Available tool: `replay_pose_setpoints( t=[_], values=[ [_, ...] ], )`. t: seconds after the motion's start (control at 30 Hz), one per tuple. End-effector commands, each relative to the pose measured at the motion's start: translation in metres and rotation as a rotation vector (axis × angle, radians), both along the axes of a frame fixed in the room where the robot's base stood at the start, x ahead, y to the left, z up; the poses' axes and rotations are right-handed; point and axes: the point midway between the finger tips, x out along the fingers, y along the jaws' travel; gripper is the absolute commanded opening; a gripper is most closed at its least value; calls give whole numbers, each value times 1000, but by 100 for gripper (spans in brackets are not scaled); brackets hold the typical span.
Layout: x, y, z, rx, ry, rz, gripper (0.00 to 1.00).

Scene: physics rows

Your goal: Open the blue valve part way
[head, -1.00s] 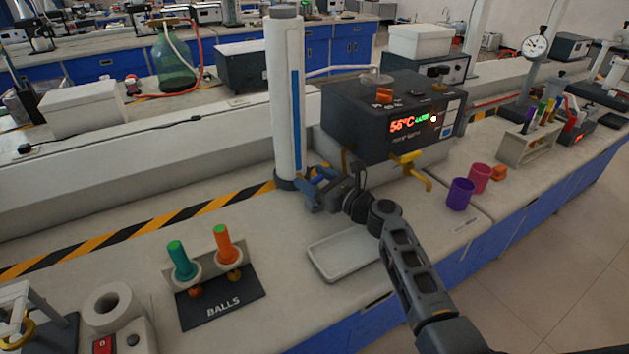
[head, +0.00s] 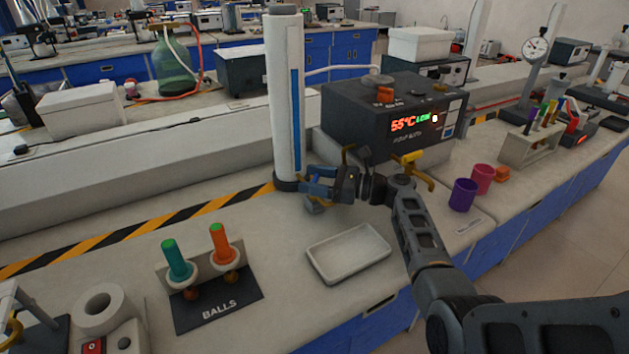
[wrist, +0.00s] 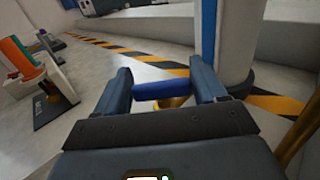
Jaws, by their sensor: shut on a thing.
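The blue valve's handle is a short blue bar (wrist: 160,91), with brass (wrist: 172,102) showing just below it in the wrist view. It is at the foot of a tall white column (head: 284,110) with a blue stripe. My gripper (head: 318,186) is at the column's base, and in the wrist view its two fingers (wrist: 163,82) are shut on the bar, one at each end. In the head view my gripper hides most of the valve. I cannot tell how far the valve is turned.
An empty white tray (head: 323,271) lies in front of the column. A dark heater box (head: 352,115) with a yellow tap (head: 424,178) stands to the right. The BALLS stand (head: 217,306) is at the left. Purple (head: 463,195) and pink cups are at the right.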

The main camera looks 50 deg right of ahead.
Motion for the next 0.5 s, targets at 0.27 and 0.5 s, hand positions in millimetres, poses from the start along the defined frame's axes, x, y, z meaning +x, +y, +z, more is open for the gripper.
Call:
replay_pose_setpoints(
  t=[0.27, 0.5],
  values=[
    [0, 0, 0, -2, 1, 1, 40],
    [0, 0, 0, -1, 0, 0, 91]
  ],
)
